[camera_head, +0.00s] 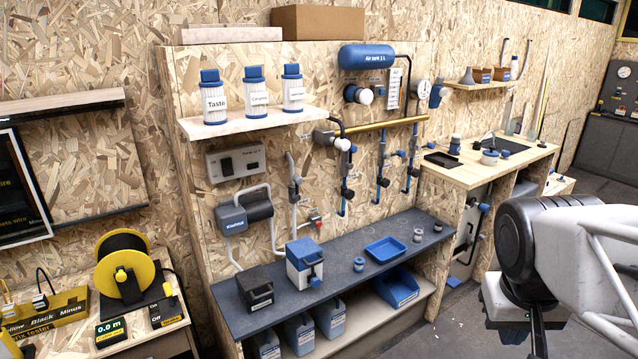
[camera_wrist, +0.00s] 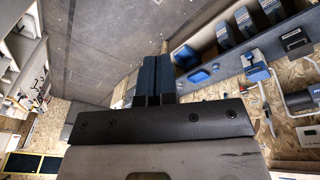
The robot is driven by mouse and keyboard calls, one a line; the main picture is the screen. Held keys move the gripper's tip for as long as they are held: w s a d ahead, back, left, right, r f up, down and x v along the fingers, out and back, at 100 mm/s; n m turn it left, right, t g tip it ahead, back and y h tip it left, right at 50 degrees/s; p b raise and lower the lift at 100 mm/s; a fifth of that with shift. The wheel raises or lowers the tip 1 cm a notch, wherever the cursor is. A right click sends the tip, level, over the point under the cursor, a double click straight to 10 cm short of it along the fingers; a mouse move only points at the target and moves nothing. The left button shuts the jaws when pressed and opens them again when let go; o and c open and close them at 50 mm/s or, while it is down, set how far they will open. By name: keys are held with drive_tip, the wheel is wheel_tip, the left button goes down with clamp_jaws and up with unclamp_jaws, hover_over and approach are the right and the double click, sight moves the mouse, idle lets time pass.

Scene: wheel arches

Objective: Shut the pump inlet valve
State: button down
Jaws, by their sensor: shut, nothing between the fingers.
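A grey-and-blue pump (camera_head: 232,219) with a white label is mounted on the wooden wall panel, with pale pipes around it. A small dark inline valve (camera_head: 295,182) sits on a pale pipe to its right; I cannot tell if this is the pump inlet valve or how its handle is set. My gripper shows in the wrist view (camera_wrist: 155,80), shut and empty, far from the panel. In the head view my arm is at the right, apart from the pump and valves.
A dark bench (camera_head: 335,295) below the panel carries a blue-and-white box (camera_head: 304,264), a black box (camera_head: 254,287) and a blue tray (camera_head: 385,249). A shelf (camera_head: 250,122) with bottles juts out above the pump. Open floor lies between my arm and the bench.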

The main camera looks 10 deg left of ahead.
drive_tip(key=w+a+r+n+h, duration=0.15)
drive_tip(key=w+a, duration=0.25)
drive_tip(key=w, duration=0.5)
drive_tip(key=w+a+r+n+h, duration=0.1)
drive_tip(key=w+a+h, duration=0.25)
drive_tip(key=w, duration=0.65)
drive_tip(key=w+a+r+n+h, duration=0.1)
drive_tip(key=w+a, duration=0.3)
drive_tip(key=w, duration=0.5)
drive_tip(key=w+a+f+n+t+h, duration=0.1)
drive_tip(key=w+a+t+h, duration=0.1)
drive_tip(key=w+a, duration=0.55)
drive_tip(key=w+a+f+n+t+h, duration=0.1)
drive_tip(key=w+a+f+h, duration=0.1)
drive_tip(key=w+a, duration=0.6)
drive_tip(key=n+t+h, duration=0.2)
drive_tip(key=n+t, duration=0.1)
drive_tip(key=t, duration=0.5)
approach(295, 180)
drive_tip(key=v, duration=0.7)
drive_tip(key=shift+w+d+r, duration=0.15)
drive_tip(key=shift+r, duration=0.1)
drive_tip(key=x, duration=1.3)
drive_tip(key=shift+w+d+f, duration=0.25)
drive_tip(key=shift+d, duration=0.05)
drive_tip(key=shift+w+d, duration=0.1)
